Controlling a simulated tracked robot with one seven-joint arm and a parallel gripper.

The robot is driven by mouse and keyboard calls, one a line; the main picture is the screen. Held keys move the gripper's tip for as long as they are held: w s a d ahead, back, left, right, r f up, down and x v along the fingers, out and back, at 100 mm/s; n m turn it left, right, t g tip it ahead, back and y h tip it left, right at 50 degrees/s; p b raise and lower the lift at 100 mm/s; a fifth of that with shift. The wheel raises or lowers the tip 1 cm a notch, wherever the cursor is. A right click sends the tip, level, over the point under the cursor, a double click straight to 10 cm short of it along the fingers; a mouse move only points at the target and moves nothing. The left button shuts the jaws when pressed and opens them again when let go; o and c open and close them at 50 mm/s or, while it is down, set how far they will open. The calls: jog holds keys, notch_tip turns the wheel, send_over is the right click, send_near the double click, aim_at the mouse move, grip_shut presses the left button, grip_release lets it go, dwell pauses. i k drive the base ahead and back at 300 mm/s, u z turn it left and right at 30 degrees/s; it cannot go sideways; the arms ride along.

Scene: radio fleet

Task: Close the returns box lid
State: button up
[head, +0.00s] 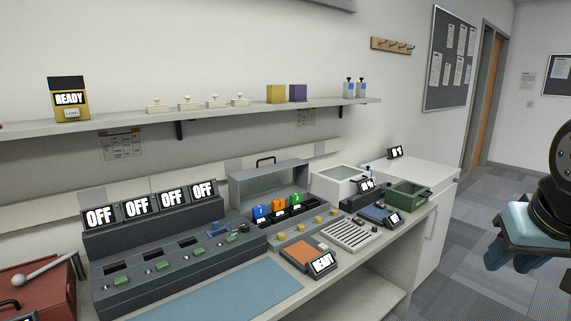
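No box in the head view carries a label that I can read as returns. A grey case (237,196) with a raised panel and a dark handle (265,160) on top stands at the back middle of the counter. Blue, orange and green units stand in front of this panel. An open-topped white box (318,190) and a small green box (409,203) stand to its right. I cannot tell which of these is the returns box. My gripper (517,258) is at the right edge, over the floor and apart from the counter; its fingers are not clear.
A dark charging bank with several OFF displays (137,208) fills the left of the counter. A red box (35,285) with a pale rod is at far left. A blue mat (225,292) lies clear in front. A wall shelf (210,114) runs above. Carpeted floor is free at right.

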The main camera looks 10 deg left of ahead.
aim_at(301, 170)
jog(key=u, duration=0.2)
jog(key=i, duration=0.9)
jog(key=z, duration=0.1)
